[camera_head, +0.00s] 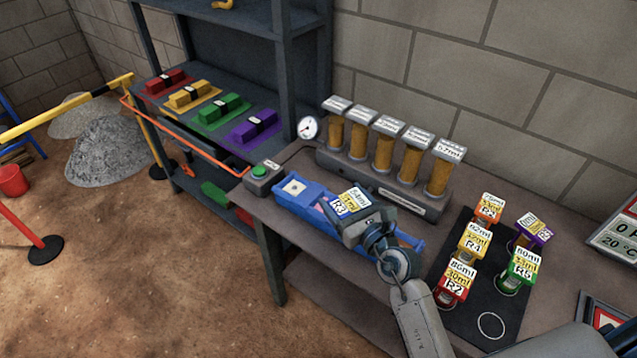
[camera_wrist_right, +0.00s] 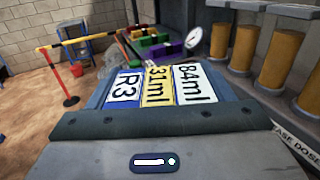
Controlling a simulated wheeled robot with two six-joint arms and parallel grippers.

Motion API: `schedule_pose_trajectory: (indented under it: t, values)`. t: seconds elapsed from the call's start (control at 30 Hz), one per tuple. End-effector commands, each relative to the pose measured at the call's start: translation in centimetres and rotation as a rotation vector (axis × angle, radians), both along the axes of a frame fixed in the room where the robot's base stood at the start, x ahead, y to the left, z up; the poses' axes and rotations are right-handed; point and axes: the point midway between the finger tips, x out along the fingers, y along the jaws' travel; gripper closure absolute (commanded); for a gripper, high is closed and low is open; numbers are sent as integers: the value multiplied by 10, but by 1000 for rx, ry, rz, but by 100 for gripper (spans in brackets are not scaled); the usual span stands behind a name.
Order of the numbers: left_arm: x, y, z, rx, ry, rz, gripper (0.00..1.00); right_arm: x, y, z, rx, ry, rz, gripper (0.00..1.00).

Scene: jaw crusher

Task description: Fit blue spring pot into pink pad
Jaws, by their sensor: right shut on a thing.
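The blue spring pot (camera_head: 352,197) has a lid labelled R3, 31ml and 84ml. My right gripper (camera_head: 362,222) is shut on it and holds it over the blue tray (camera_head: 403,246) on the bench. The pot's lid also fills the middle of the right wrist view (camera_wrist_right: 158,86). A little of the pink pad (camera_head: 319,210) shows in the tray, just left of the pot. The rest of the pad and the pot's lower part are hidden, so I cannot tell whether they touch. My left gripper is not in view.
A green button box (camera_head: 262,175) stands at the tray's left end. A rack of several amber tubes (camera_head: 384,150) stands behind the tray. Several labelled pots stand on a dark mat (camera_head: 452,322) to the right, with a bare ringed spot at its front.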

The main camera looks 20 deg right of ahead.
Motion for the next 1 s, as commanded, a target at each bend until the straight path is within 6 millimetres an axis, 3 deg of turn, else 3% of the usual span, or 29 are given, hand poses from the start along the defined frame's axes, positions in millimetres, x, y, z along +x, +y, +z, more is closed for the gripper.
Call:
schedule_pose_trajectory:
  t: [0.2,0.4,0.67,0.8,1.0]
  values:
    - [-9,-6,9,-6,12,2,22,61,7,-2,2,-3,0,55]
    - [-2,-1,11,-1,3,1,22,103,12,-7,1,-2,1,55]
    - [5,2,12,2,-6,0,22,127,15,-11,1,-2,0,55]
    - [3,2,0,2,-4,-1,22,124,14,-40,2,1,1,55]
    - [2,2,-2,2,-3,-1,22,124,14,-46,0,-1,0,55]
